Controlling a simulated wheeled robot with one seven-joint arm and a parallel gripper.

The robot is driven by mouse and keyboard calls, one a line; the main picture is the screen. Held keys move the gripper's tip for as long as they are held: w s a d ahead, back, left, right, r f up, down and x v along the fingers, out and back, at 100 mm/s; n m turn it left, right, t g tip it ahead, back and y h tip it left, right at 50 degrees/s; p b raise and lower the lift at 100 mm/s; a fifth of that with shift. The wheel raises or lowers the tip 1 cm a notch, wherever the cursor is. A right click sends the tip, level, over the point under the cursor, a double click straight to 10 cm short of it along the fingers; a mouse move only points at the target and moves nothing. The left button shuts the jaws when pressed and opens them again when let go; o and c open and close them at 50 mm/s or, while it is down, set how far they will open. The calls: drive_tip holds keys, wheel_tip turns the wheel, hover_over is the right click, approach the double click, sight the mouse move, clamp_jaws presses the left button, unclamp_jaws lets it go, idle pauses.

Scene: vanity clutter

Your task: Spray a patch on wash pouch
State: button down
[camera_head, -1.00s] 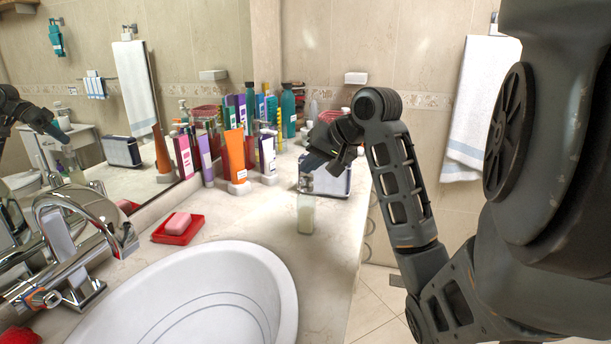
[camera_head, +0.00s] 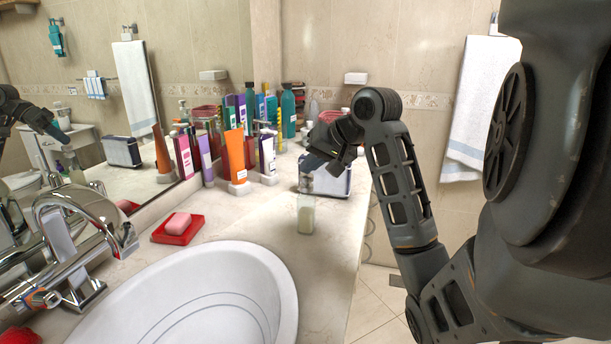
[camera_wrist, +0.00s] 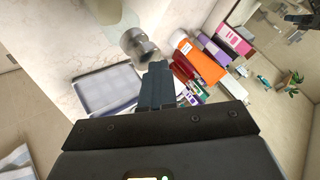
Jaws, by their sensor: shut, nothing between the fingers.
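The spray bottle (camera_head: 306,216) stands upright on the counter, with a pale, see-through body and a silver top. In the wrist view its silver top (camera_wrist: 138,46) lies just beyond my fingertips. The wash pouch (camera_head: 336,184), dark blue with a pale grey face, stands right behind the bottle and is partly hidden by it and my gripper. The pouch also shows in the wrist view (camera_wrist: 104,92), left of my fingers. My gripper (camera_head: 312,162) is shut and empty, just above the bottle's top. I cannot tell whether the fingertips touch it.
Several bottles and tubes, among them an orange tube (camera_head: 236,156), crowd the counter (camera_head: 255,215) behind and left of the gripper. A red soap dish (camera_head: 165,238) with pink soap, the basin (camera_head: 205,300) and a chrome tap (camera_head: 75,215) are nearer. The counter around the spray bottle's front is clear.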

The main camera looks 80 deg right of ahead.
sight(310, 176)
drive_tip(key=shift+f, duration=0.7)
drive_tip(key=shift+r+p, duration=0.25)
drive_tip(key=shift+p, duration=0.1)
idle(0.5)
wheel_tip(310, 176, up, 5)
drive_tip(key=p, duration=0.5)
drive_tip(key=shift+r, duration=0.75)
